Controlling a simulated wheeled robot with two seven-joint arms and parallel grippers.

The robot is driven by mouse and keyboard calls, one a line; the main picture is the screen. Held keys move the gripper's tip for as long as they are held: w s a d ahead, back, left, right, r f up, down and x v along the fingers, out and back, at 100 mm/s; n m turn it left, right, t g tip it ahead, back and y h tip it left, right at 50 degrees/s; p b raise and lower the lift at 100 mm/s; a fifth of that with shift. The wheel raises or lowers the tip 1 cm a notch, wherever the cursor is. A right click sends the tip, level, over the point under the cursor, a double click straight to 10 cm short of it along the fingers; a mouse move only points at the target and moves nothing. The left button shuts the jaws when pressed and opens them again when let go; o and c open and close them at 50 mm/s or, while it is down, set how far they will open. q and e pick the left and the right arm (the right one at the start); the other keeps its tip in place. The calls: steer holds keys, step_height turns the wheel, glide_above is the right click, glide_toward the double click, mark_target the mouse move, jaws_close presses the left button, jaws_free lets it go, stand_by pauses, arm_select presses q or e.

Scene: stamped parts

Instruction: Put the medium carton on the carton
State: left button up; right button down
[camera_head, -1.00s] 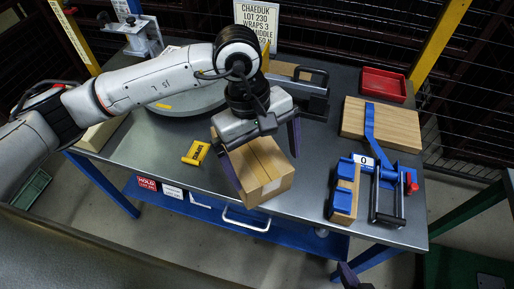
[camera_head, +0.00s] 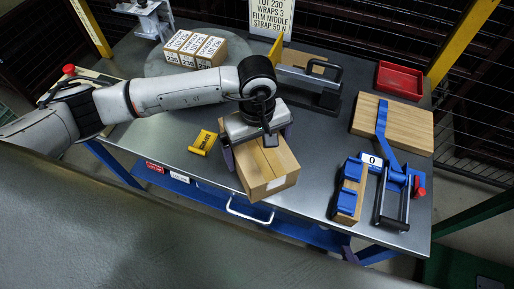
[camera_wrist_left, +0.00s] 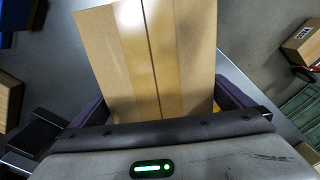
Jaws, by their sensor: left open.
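A brown taped carton (camera_head: 268,172) sits near the front edge of the metal table in the head view. The carton's top (camera_wrist_left: 150,60) fills the middle of the left wrist view. My left gripper (camera_head: 258,135) is low over this carton, jaws open, with a purple finger on each side; I cannot tell whether they touch it. A block of labelled cartons (camera_head: 195,50) stands on the round plate at the back left. Which of these is the medium carton is not marked. My right gripper is not seen.
A yellow tool (camera_head: 203,142) lies left of the carton. A blue clamp fixture (camera_head: 390,175), a wooden board (camera_head: 405,125) and a red tray (camera_head: 400,80) occupy the right side. A black-handled device (camera_head: 310,80) stands behind the gripper.

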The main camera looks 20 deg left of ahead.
arm_select(q)
steer(key=shift+f, duration=0.3)
steer(key=c, duration=1.6)
steer(key=shift+w+r, duration=0.15)
steer(key=shift+r, duration=0.05)
steer(key=shift+c, duration=0.8)
